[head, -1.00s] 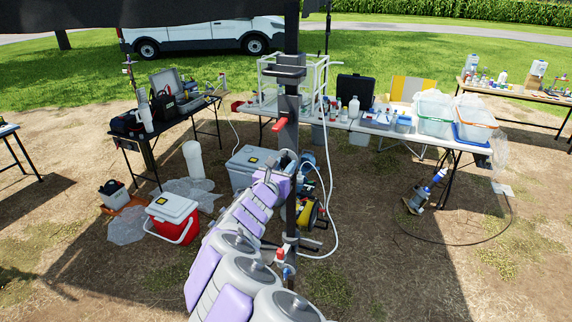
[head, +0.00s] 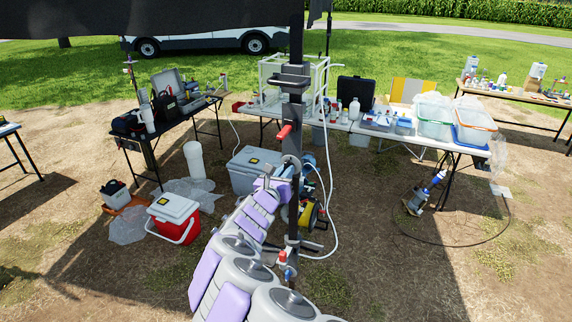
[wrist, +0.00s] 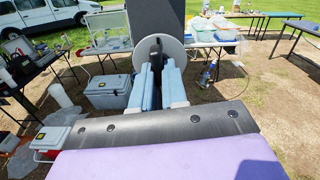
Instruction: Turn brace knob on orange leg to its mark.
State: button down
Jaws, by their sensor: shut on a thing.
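A dark upright leg (head: 296,80) stands in front of me in the head view, with a red-orange lever (head: 284,131) on its side. It also fills the top middle of the wrist view (wrist: 155,20). A round grey knob (wrist: 176,47) sits against the leg, with a dark middle part. My gripper (wrist: 158,64) has its light blue fingers on either side of that middle part and is shut on it. In the head view my gripper (head: 286,170) is at the leg below the lever, partly hidden by my arm. I cannot make out a mark.
A black table (head: 172,122) with cases stands left, and a long white table (head: 350,127) with tubs behind and right. A red cooler (head: 172,222) and a grey cooler (head: 246,168) are on the ground. A white hose (head: 335,215) loops right of the leg.

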jog(key=n+p, duration=1.1)
jog(key=n, duration=0.6)
jog(key=shift+a+r, duration=0.1)
